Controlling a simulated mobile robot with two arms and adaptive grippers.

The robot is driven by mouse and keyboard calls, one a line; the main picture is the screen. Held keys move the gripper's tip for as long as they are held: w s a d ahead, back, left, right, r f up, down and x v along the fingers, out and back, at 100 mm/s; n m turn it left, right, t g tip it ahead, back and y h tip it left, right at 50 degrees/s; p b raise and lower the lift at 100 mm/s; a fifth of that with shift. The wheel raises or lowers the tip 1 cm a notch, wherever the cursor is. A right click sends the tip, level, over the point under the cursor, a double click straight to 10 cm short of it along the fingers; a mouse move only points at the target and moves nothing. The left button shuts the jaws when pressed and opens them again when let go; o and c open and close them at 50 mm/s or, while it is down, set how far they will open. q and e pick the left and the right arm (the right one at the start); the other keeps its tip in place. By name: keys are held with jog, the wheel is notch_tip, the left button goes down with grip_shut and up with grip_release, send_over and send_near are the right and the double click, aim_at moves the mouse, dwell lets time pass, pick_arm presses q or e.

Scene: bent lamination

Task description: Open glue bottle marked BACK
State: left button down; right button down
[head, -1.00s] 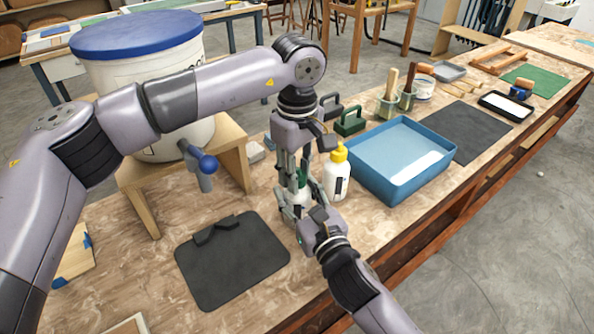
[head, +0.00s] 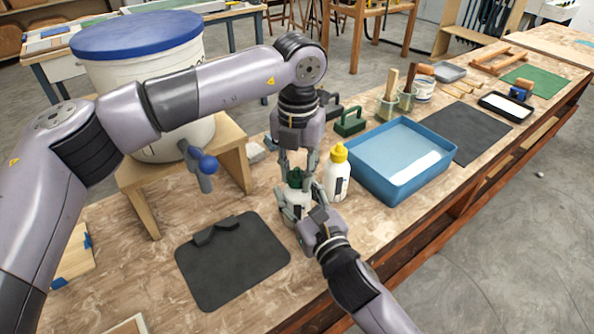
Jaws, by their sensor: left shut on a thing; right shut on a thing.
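A white glue bottle (head: 294,201) with a green cap (head: 295,179) stands upright on the bench; its marking cannot be read. My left gripper (head: 297,174) points straight down from above and is shut on the green cap. My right gripper (head: 297,207) reaches in from the front right and is shut on the bottle's body, with its fingers hiding part of it. A second white bottle with a yellow cap (head: 340,153) stands close by on the right, with a dark mark on its side.
A blue tray (head: 388,196) stands right of the bottles. A dark mat (head: 232,270) lies at the front left. A lidded white bucket with a blue-handled tap (head: 208,163) sits on a wooden stand at left. Green and black handled blocks (head: 350,124) are behind.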

pick_arm(q)
jog(key=n, duration=1.1)
jog(key=shift+n, duration=0.4)
jog(key=n, duration=0.3)
jog(key=shift+n, duration=0.4)
jog(key=shift+d, duration=0.1)
jog(key=shift+r, duration=0.3)
jog(key=shift+r, duration=0.85)
